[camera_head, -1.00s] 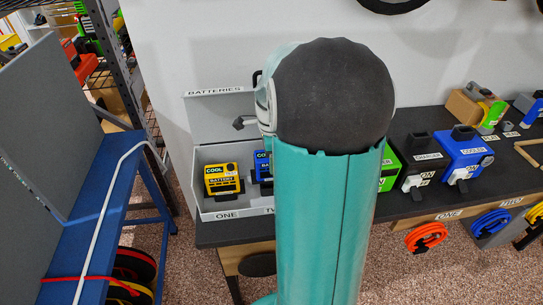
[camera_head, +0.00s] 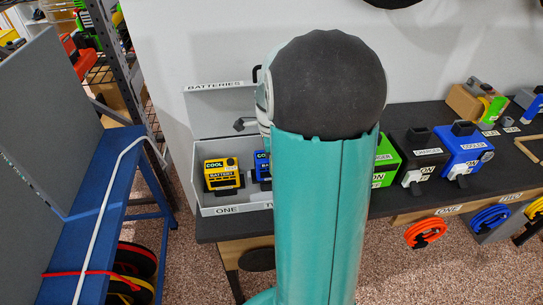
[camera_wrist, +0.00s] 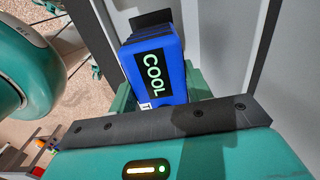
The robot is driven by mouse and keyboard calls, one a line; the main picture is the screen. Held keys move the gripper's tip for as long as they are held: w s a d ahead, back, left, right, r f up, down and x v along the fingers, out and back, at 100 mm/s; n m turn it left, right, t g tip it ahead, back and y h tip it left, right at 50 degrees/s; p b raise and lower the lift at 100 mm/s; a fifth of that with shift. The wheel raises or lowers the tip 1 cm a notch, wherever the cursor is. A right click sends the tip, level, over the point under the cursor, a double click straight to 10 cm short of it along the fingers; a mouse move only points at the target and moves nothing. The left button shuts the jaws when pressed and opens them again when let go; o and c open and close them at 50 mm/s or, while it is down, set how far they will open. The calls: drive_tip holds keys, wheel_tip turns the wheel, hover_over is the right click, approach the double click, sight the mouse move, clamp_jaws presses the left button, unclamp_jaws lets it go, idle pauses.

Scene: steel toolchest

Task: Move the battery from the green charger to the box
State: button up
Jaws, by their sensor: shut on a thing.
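The blue battery (camera_wrist: 153,68), labelled COOL, is between the green fingers of my gripper (camera_wrist: 165,105) in the wrist view, and the gripper is shut on it. In the head view, the blue battery (camera_head: 262,166) shows partly behind my arm, in the grey box (camera_head: 206,200) labelled BATTERIES, over the part marked TWO. I cannot tell whether it rests on the box floor. A yellow battery (camera_head: 222,174) stands in part ONE. The green charger (camera_head: 387,158) is on the bench right of my arm, partly hidden by it. My gripper is hidden in the head view.
A blue-framed cart (camera_head: 110,190) and a metal rack (camera_head: 128,75) are at the left.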

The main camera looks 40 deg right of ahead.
drive_tip(key=shift+f, duration=0.8)
drive_tip(key=o, duration=1.6)
wheel_tip(320, 180, up, 14)
drive_tip(key=shift+f, duration=0.1)
drive_tip(key=s+a+r+n+t, duration=0.1)
drive_tip(key=s+a+n+t, duration=0.1)
drive_tip(key=a+n, duration=0.6)
drive_tip(key=s+a+r+n+t, duration=0.1)
drive_tip(key=s+a+n, duration=0.4)
drive_tip(key=a+n, duration=0.3)
drive_tip(key=s+a+r+n+t, duration=0.1)
drive_tip(key=s+a+n+t, duration=0.1)
drive_tip(key=a+n, duration=0.6)
drive_tip(key=shift+s+a+n+t, duration=0.2)
drive_tip(key=shift+s+a, duration=0.2)
drive_tip(key=shift+a, duration=0.3)
drive_tip(key=shift+s+a+n+t, duration=0.1)
drive_tip(key=shift+s+a+n, duration=0.2)
drive_tip(key=shift+a, duration=0.4)
